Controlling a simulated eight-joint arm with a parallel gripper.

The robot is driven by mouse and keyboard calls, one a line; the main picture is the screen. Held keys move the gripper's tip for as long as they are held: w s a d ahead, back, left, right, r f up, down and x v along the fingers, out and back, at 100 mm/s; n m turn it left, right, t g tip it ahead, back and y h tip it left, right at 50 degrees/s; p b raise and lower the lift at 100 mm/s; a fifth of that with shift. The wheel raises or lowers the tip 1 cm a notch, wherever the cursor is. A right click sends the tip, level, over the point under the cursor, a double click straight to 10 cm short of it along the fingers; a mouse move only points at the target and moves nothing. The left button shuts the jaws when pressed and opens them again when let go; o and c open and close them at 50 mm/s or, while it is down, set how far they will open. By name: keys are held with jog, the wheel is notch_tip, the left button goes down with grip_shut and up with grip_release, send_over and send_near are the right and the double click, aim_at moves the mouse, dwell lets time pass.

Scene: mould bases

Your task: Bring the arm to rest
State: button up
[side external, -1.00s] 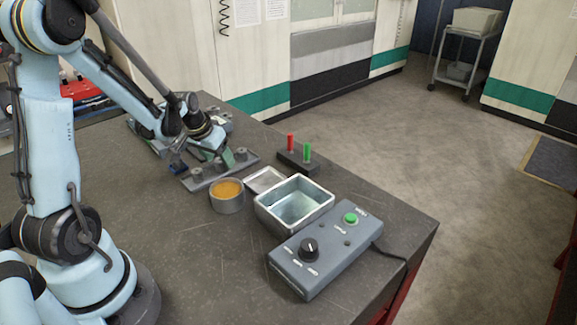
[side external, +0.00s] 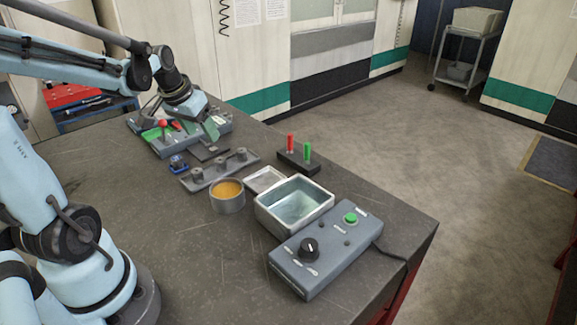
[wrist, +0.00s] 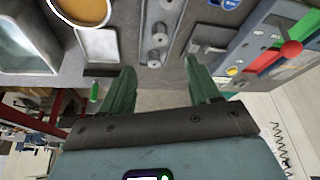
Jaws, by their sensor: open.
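My gripper (side external: 212,126) is raised over the far end of the dark table, above and beside a grey fixture with a green panel and a red-knobbed lever (side external: 163,126). In the wrist view its two green fingers (wrist: 160,90) are spread apart with nothing between them. The grey bar with several round posts (side external: 220,170) lies on the table just nearer than the gripper. It also shows in the wrist view, beyond the fingers.
A round tin of orange material (side external: 227,196), an open metal box (side external: 293,203), a control box with a green button (side external: 326,248) and a block with red and green pegs (side external: 298,158) stand on the table. The left front tabletop (side external: 190,265) is clear.

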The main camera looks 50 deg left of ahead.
jog(key=shift+s+r, duration=0.1)
jog(key=shift+r, duration=0.15)
jog(key=s+d+m+t+h, duration=0.1)
jog(key=d+m, duration=0.3)
jog(key=d, duration=1.6)
jog(key=shift+s+r+t+h, duration=0.35)
jog(key=shift+s+t, duration=0.2)
jog(key=shift+t, duration=0.25)
jog(key=shift+d, duration=0.1)
